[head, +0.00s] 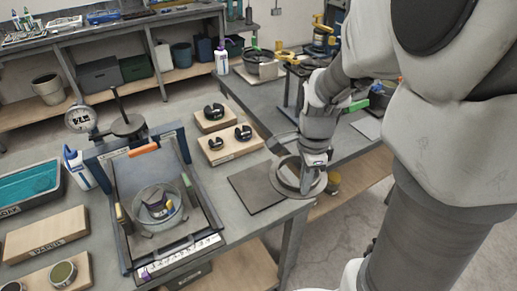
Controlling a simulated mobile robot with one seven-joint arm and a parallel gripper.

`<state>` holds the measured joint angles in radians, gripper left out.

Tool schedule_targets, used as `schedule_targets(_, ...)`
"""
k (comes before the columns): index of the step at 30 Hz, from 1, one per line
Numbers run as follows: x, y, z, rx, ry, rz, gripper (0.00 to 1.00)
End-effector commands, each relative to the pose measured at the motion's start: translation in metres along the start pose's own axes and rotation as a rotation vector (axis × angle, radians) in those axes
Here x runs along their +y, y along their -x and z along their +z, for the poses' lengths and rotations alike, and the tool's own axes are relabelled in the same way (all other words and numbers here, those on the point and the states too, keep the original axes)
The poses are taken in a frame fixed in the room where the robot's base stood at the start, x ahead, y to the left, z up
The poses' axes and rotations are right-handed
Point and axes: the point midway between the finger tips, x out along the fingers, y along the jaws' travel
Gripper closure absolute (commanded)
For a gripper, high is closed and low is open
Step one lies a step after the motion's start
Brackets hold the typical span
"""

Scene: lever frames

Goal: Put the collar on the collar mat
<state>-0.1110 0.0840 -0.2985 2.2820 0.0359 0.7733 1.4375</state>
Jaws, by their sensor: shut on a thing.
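A grey metal ring, which looks like the collar (279,187), is at my gripper (308,183), near the bench's right front edge. My gripper points down and is shut on the ring's rim. The ring overlaps the right side of a dark square mat (252,189) in the head view. I cannot tell whether the ring touches the mat or hangs above it. The mat lies flat on the bench, with its left part bare. It looks like the collar mat, but I see no readable label on it. My fingertips are small and partly hidden.
Wooden blocks with black rings (228,149) stand behind the mat. A teal-filled tray (25,187) sits at far left. The bench's front edge is close to the mat.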

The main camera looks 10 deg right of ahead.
Motion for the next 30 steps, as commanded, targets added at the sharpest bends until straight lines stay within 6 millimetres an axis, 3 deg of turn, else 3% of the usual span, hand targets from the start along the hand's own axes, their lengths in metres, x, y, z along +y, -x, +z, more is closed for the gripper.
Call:
schedule_targets(5, -0.007, -0.009, 0.007, 0.0, 0.003, 0.001, 1.0)
schedule_targets(19, -0.071, -0.064, 0.073, 0.001, 0.003, 0.001, 1.0)
schedule_targets(26, -0.081, -0.074, 0.084, 0.0, 0.001, 0.0, 1.0)
schedule_targets(30, -0.08, -0.089, 0.083, 0.001, 0.0, 0.002, 1.0)
